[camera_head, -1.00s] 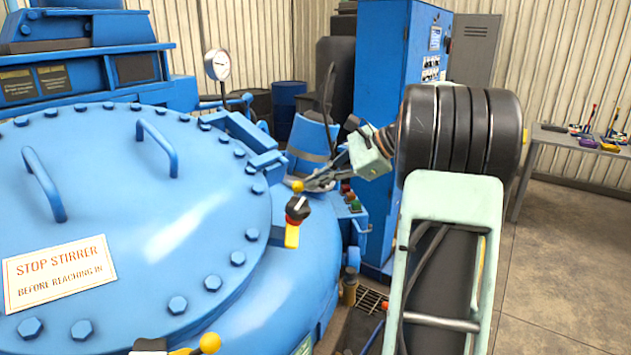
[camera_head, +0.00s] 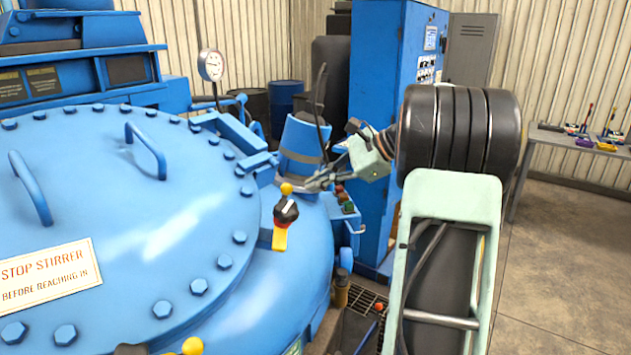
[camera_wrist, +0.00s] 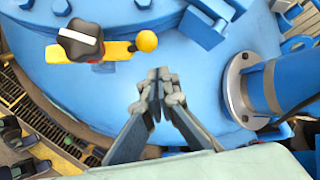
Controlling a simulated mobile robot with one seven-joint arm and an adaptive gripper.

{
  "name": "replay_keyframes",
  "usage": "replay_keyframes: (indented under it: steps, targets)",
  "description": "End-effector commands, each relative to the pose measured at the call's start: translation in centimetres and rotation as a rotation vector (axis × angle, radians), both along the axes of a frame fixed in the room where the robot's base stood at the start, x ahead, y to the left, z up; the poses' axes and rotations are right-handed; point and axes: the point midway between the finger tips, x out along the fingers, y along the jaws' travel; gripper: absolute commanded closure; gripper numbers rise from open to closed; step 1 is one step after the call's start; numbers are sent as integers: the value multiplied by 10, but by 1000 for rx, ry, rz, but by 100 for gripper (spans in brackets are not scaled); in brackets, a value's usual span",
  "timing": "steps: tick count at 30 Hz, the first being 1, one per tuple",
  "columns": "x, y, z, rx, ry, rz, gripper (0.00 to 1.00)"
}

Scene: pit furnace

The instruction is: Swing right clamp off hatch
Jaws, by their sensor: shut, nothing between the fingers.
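The hatch (camera_head: 90,190) is a large round blue lid with bolts around its rim. The right clamp (camera_head: 280,238) is a yellow bar with a black knob and a yellow ball end, at the hatch's right edge. In the wrist view the clamp (camera_wrist: 112,50) lies roughly along the rim, outside the bolts. I cannot tell whether it overlaps the lid. My gripper (camera_head: 312,184) is just right of the ball in the head view. In the wrist view my gripper's fingertips (camera_wrist: 158,82) are together and empty, below the ball and apart from it.
Another yellow ball handle (camera_head: 192,346) shows at the hatch's front edge. A blue flanged pipe (camera_wrist: 262,90) stands close right of my gripper in the wrist view. A blue control cabinet (camera_head: 385,130) stands behind my arm. A pressure gauge (camera_head: 211,65) rises behind the hatch.

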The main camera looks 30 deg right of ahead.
Motion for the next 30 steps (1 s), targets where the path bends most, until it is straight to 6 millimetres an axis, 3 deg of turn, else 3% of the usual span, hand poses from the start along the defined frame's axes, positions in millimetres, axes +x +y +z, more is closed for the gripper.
replay_keyframes:
  steps: [5,12,18,30]
  targets:
    - [-3,-5,2,-2,-2,-1,100]
    - [-35,-39,36,-2,-3,0,100]
    - [-51,-55,53,-1,0,0,100]
    - [-56,-59,59,0,0,2,100]
